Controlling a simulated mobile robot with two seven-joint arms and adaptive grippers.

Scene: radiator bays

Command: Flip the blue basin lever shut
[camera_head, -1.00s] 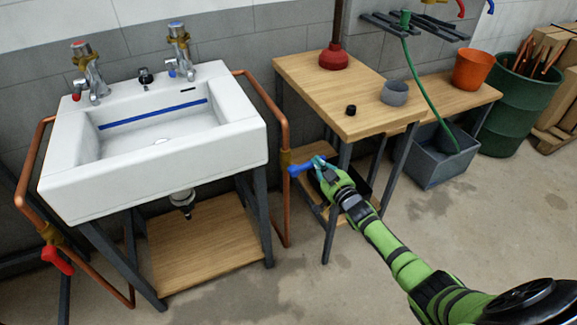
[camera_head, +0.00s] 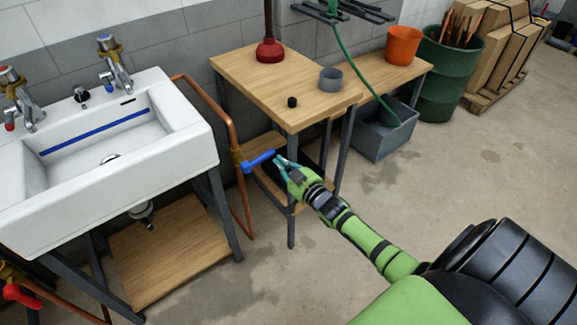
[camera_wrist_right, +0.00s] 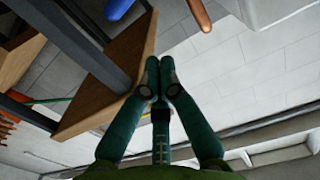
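The blue lever (camera_head: 258,161) sits on a brass valve (camera_head: 238,160) on the upright copper pipe (camera_head: 231,125), right of the white basin (camera_head: 170,140). The lever sticks out to the right, across the pipe and tilted slightly up. My right gripper (camera_head: 280,162) is at the lever's free end, touching or very near it; I cannot tell which. In the right wrist view its two teal fingers (camera_wrist_right: 160,75) are together, with nothing clearly between them. My left gripper is not in view.
A red lever (camera_head: 22,295) is at the lower left.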

